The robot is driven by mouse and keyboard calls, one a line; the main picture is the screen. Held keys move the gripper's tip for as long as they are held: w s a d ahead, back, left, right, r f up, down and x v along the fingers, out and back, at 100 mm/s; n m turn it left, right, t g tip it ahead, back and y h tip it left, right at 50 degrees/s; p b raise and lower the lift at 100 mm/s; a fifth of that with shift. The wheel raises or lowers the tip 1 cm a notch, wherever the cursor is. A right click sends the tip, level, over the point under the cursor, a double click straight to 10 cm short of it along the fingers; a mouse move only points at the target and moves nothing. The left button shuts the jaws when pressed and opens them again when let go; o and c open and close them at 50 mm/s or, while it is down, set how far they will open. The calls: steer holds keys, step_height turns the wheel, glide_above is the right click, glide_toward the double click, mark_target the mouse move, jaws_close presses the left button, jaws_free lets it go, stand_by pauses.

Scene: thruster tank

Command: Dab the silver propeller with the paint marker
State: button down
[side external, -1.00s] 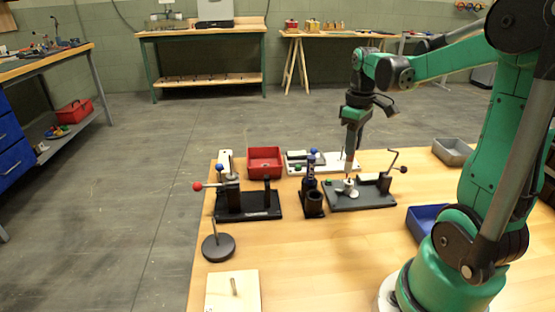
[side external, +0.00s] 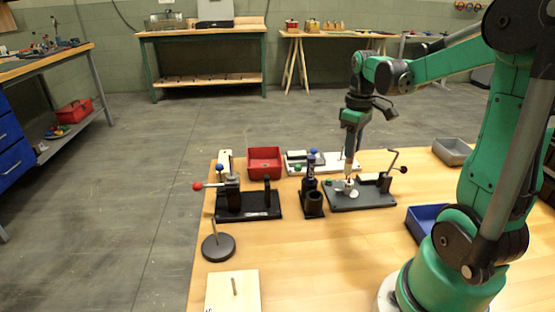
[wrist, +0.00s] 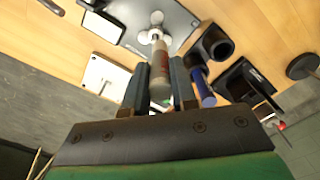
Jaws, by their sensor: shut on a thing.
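The silver propeller (side external: 352,193) sits on a dark grey fixture plate (side external: 375,201), beside a black block with a cranked handle. In the wrist view the propeller (wrist: 146,39) shows just beyond the marker's far end. My gripper (side external: 350,159) points down above the propeller. It also shows in the wrist view (wrist: 160,85), with its two fingers shut on the paint marker (wrist: 161,66), a pale body with a reddish band. The marker's tip is close to the propeller; I cannot tell whether they touch.
A black holder with a round cup (side external: 313,203) stands left of the plate. Further left is a black clamp fixture (side external: 250,212) with a red-knobbed lever. A red bin (side external: 265,161) and white plate lie behind. A blue tray (side external: 425,220) is at right.

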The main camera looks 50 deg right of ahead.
steer(key=shift+f, duration=0.4)
stand_by(1.9)
steer(key=shift+r, duration=2.55)
